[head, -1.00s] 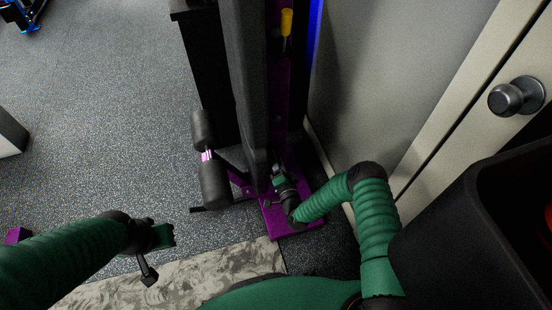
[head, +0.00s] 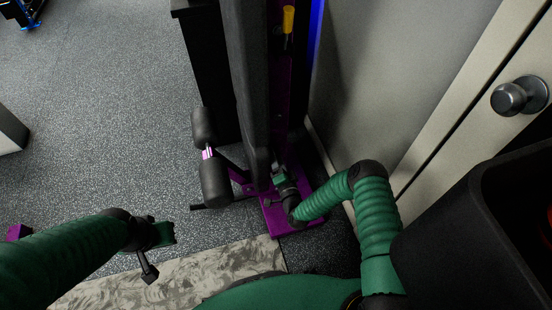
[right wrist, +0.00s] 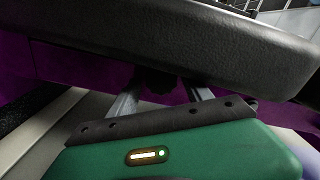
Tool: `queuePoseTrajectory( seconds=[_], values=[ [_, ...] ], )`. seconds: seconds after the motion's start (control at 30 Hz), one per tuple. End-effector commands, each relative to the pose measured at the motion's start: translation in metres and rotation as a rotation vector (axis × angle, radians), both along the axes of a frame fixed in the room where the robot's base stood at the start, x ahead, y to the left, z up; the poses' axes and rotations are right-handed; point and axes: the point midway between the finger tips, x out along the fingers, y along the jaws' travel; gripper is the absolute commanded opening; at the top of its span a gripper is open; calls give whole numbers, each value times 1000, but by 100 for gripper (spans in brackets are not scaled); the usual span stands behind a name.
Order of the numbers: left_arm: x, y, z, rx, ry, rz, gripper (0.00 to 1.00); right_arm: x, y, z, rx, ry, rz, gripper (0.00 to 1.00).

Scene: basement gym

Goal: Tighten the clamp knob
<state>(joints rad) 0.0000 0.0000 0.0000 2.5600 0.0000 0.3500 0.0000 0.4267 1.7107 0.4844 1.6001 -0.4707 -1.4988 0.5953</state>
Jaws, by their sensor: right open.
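A dark rounded part that looks like the clamp knob (right wrist: 156,80) shows in the right wrist view, just under a black pad. It lies between the two metal fingers of my right gripper (right wrist: 162,88), which are apart on either side of it; I cannot tell whether they touch it. In the head view my right gripper (head: 277,171) is low at the purple machine frame (head: 283,228), beside the tall black pad, and the knob is hidden there. My left gripper (head: 166,234) is at lower left, away from the machine; its fingers are unclear.
The tall black pad (head: 245,90) stands close left of my right gripper. Black foam rollers (head: 214,182) are further left. A grey wall panel (head: 360,80) and a door with a round handle (head: 517,97) are on the right. Speckled floor (head: 100,110) is open at left.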

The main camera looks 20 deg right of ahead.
Motion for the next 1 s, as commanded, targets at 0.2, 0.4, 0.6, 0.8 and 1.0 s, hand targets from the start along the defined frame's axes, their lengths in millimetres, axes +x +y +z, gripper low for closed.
queuePoseTrajectory(
  seconds=[0.2, 0.4, 0.6, 0.8, 1.0],
  values=[
    [0, 0, 5, 0, 0, 0, 0, -8, 1, 3, 1, -2, 3, 64],
    [0, 0, 26, 0, 0, 0, 0, -56, 0, 4, 4, 6, 4, 64],
    [0, 0, 44, 0, 0, 0, 0, -115, -3, 3, 4, 6, 3, 64],
    [0, 0, 54, 0, 0, 0, 0, -157, -6, 0, 2, 5, 1, 64],
    [0, 0, 54, 0, 0, 0, 0, -168, -6, -1, 2, 1, 0, 64]
  ],
)
